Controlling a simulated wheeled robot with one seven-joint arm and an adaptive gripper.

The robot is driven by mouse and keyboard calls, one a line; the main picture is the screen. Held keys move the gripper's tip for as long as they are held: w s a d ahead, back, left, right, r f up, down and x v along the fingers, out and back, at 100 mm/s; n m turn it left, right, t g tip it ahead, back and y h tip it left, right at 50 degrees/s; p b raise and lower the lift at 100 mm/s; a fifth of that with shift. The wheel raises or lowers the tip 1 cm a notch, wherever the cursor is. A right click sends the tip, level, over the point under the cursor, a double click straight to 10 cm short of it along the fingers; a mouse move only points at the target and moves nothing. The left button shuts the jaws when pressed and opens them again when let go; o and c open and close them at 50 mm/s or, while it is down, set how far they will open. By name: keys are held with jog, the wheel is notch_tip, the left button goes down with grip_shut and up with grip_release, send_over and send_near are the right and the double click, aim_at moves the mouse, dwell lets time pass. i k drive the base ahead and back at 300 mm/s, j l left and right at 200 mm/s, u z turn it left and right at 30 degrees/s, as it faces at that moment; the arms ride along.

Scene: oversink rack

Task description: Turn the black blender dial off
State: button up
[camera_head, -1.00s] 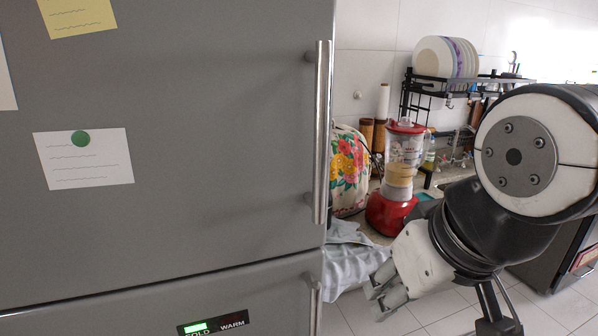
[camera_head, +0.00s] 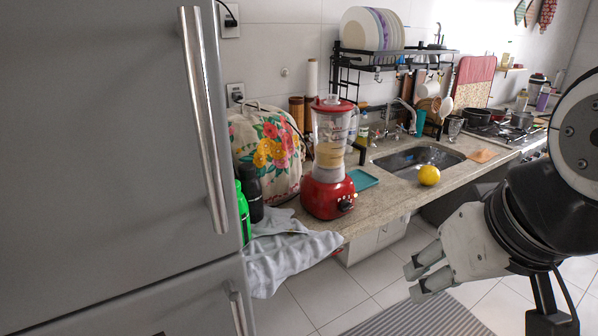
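A red blender (camera_head: 326,195) with a clear jar (camera_head: 331,139) stands upright on the counter, right of the fridge. Its black dial (camera_head: 345,205) shows on the front right of the red base; the dial's setting is too small to read. My gripper (camera_head: 413,280) is at the lower right, in front of the counter and below its top. Its two fingers are apart with nothing seen between them. It is well away from the blender and touches nothing.
The fridge (camera_head: 100,150) fills the left side. A grey cloth (camera_head: 285,255) hangs over the counter edge beside bottles (camera_head: 250,196). A floral cover (camera_head: 268,150) stands left of the blender; a teal tray (camera_head: 362,180), lemon (camera_head: 429,175) and sink (camera_head: 400,160) lie right. The floor ahead is clear.

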aim_at(345, 206)
jog(key=i+j+u, duration=0.15)
jog(key=u, duration=0.2)
jog(key=i+j+u, duration=0.2)
jog(key=u, duration=0.15)
jog(key=j, duration=0.1)
